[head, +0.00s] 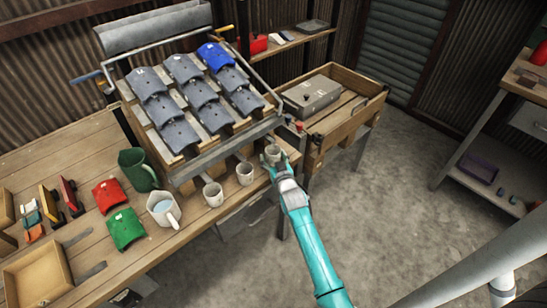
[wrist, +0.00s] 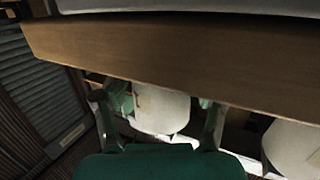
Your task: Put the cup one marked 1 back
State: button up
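A small pale cup (head: 273,150) is at the right end of a row of three like cups along the workbench's front edge. My gripper (head: 276,163) is at this cup, with one finger on each side. The cup also shows between the fingers in the wrist view (wrist: 161,110), with a faint dark mark near its left side that I cannot read. Whether both pads press on it is not clear. The middle cup (head: 245,174) and left cup (head: 213,194) stand apart from my gripper. Numbers on the cups are too small to read.
A sloped rack of grey tiles with one blue tile (head: 214,55) stands close behind the cups; a wooden edge (wrist: 160,65) crosses the wrist view. A white jug (head: 163,208) and green jug (head: 138,168) stand left. A wooden tray bench (head: 345,112) is right.

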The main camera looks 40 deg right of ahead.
jog(key=shift+r, duration=0.1)
jog(key=v, duration=1.2)
jog(key=s+a+f+n+y, duration=0.1)
jog(key=s+a+y, duration=0.1)
jog(key=s+a, duration=0.7)
jog(key=s+a+f+n+y, duration=0.1)
jog(key=s+a, duration=0.5)
jog(key=s, duration=0.5)
jog(key=s+a+r+n+y, duration=0.1)
jog(key=s+a+r, duration=0.1)
jog(key=s, duration=0.4)
jog(key=s+a+r+n+y, duration=0.1)
jog(key=s+a+r, duration=0.1)
jog(key=s+r, duration=0.3)
jog(key=s+a+r+y, duration=0.1)
jog(key=s+r, duration=0.3)
jog(key=s, duration=0.4)
jog(key=shift+a+n+y, duration=0.3)
jog(key=shift+a+n, duration=0.1)
jog(key=shift+a, duration=0.5)
